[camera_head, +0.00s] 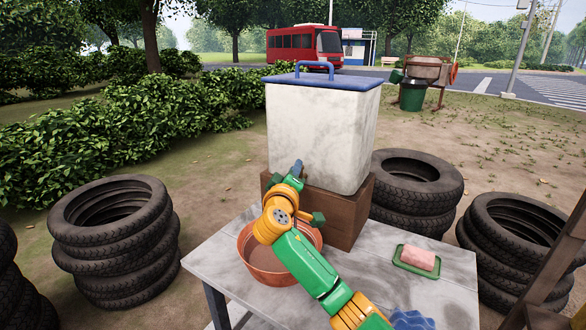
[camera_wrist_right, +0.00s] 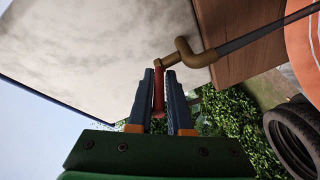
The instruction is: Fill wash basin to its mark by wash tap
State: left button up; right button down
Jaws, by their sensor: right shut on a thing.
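The white wash tank (camera_head: 315,128) with a blue lid stands on a wooden block (camera_head: 350,220) on the table. The brass wash tap (camera_wrist_right: 184,55) with a red handle (camera_wrist_right: 158,92) sticks out near the tank's bottom in the right wrist view. My right gripper (camera_head: 297,171) is shut on the red handle. A grey streak (camera_wrist_right: 255,35), apparently water, runs from the spout toward the orange wash basin (camera_wrist_right: 305,45). In the head view the basin (camera_head: 257,274) sits below the tap, partly hidden by my arm. Its mark and water level cannot be made out. My left gripper is out of view.
A pink soap bar (camera_head: 418,258) lies in a green dish (camera_head: 402,267) on the table (camera_head: 220,262). A blue item (camera_head: 411,320) is at the table's front edge. Tyre stacks (camera_head: 118,240) stand left and right (camera_head: 415,190) of the table.

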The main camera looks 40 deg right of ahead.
jog(key=shift+s+d+r+n+t+y+p, duration=0.1)
jog(key=shift+s+d+n+t+y+p, duration=0.2)
jog(key=shift+n+t+y+p, duration=1.15)
jog(key=shift+s+d+r+n+t+y+p, duration=0.1)
jog(key=shift+s+d+n+t+y+p, duration=0.45)
jog(key=shift+n+y, duration=1.6)
jog(key=shift+s+r+n+t+y+p, duration=0.1)
jog(key=shift+n+t+y+p, duration=1.2)
jog(key=shift+y, duration=1.2)
jog(key=shift+t+y, duration=0.3)
jog(key=c, duration=1.2)
grip_release()
jog(key=o, duration=0.3)
jog(key=shift+d+f, duration=0.1)
jog(key=shift+d, duration=0.05)
jog(key=shift+f, duration=0.15)
